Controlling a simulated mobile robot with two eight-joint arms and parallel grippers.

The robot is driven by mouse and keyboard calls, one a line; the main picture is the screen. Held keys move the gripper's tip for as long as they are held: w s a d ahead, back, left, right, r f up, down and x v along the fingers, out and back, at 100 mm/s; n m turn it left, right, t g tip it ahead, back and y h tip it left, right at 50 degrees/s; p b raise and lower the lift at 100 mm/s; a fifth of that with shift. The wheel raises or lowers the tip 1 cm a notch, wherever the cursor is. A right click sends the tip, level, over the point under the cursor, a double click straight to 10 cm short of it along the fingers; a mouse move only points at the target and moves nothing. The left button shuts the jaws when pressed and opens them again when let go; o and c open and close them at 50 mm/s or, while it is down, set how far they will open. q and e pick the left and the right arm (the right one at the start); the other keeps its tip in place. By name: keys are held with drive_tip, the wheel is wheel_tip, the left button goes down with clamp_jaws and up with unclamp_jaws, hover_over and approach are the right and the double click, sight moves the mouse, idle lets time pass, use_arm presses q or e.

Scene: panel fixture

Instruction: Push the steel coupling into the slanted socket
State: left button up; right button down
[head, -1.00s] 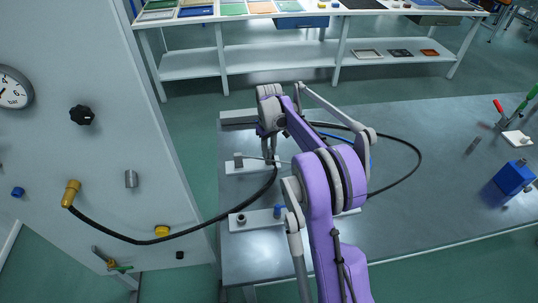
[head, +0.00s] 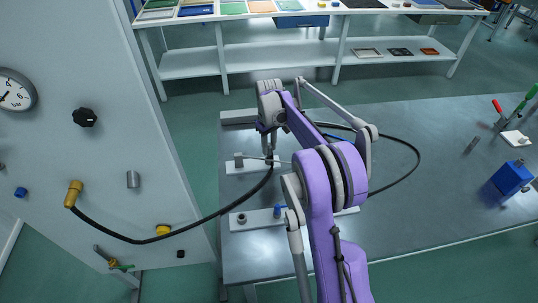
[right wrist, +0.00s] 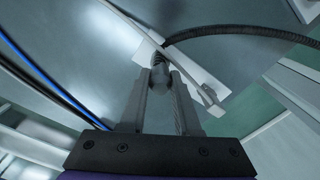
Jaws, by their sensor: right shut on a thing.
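My right gripper (head: 269,154) is over the near-left part of the grey bench. In the right wrist view its two fingers (right wrist: 161,84) are shut on the grey steel coupling (right wrist: 159,68). A black ribbed hose (right wrist: 240,31) runs from beside the coupling toward the right. The coupling's front end is over or against a white plate (right wrist: 203,73); I cannot tell whether it touches. In the head view this plate (head: 232,169) carries a small grey block (head: 239,159). The slanted socket cannot be made out clearly behind the gripper. My left gripper is not in view.
A second white plate (head: 258,220) holds a dark ring fitting (head: 241,218) and a blue peg (head: 277,211). The black hose (head: 205,220) hangs from a brass elbow (head: 73,193) on the upright panel (head: 100,150). A blue block (head: 512,178) stands at the right; the bench between is mostly clear.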

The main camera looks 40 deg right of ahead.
sight(269, 145)
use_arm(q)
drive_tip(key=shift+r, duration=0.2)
use_arm(e)
drive_tip(key=shift+r, duration=0.3)
drive_tip(key=shift+r+p, duration=1.3)
drive_tip(key=shift+r, duration=1.2)
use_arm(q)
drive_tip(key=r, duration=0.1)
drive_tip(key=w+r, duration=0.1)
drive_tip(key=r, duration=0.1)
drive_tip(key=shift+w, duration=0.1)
use_arm(e)
drive_tip(key=c, duration=1.3)
unclamp_jaws()
clamp_jaws()
drive_tip(key=shift+a+f, duration=0.1)
